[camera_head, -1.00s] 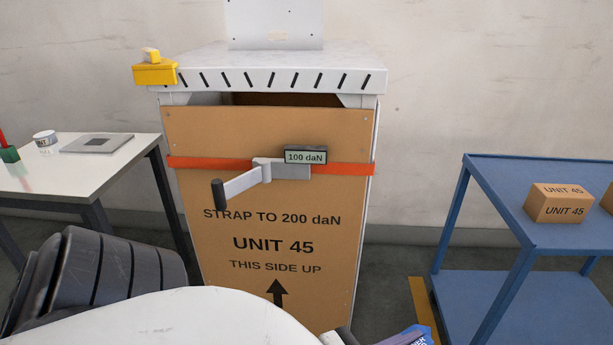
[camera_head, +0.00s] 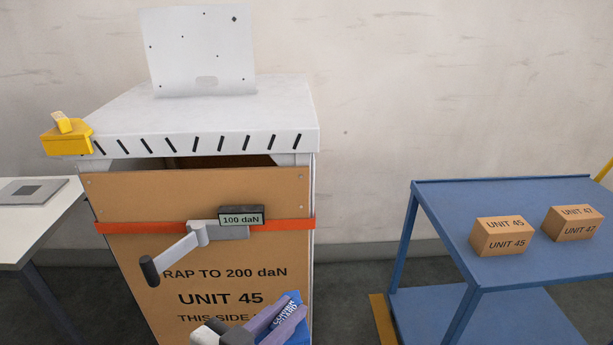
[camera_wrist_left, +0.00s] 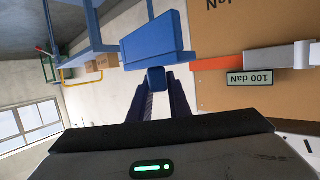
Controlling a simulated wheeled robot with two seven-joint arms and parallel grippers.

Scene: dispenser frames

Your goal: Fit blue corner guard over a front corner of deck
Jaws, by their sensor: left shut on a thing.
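The blue corner guard (camera_head: 297,335) shows at the bottom of the head view, in front of the cardboard-faced unit. My left gripper (camera_head: 270,320) is shut on it and partly covers it. In the left wrist view the guard (camera_wrist_left: 156,40) sticks out beyond the fingers of the gripper (camera_wrist_left: 155,80). The deck (camera_head: 230,110) is the pale top with a slotted front edge. Its front right corner is bare. A yellow guard (camera_head: 68,138) sits at its front left corner. The held guard is below the deck and apart from it. My right gripper is out of view.
An orange strap (camera_head: 290,224) with a lever ratchet (camera_head: 180,250) and a 100 daN display (camera_head: 241,217) crosses the unit's front. A blue cart (camera_head: 450,215) with two boxes stands right. A white table (camera_head: 35,225) stands left. Floor shows between unit and cart.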

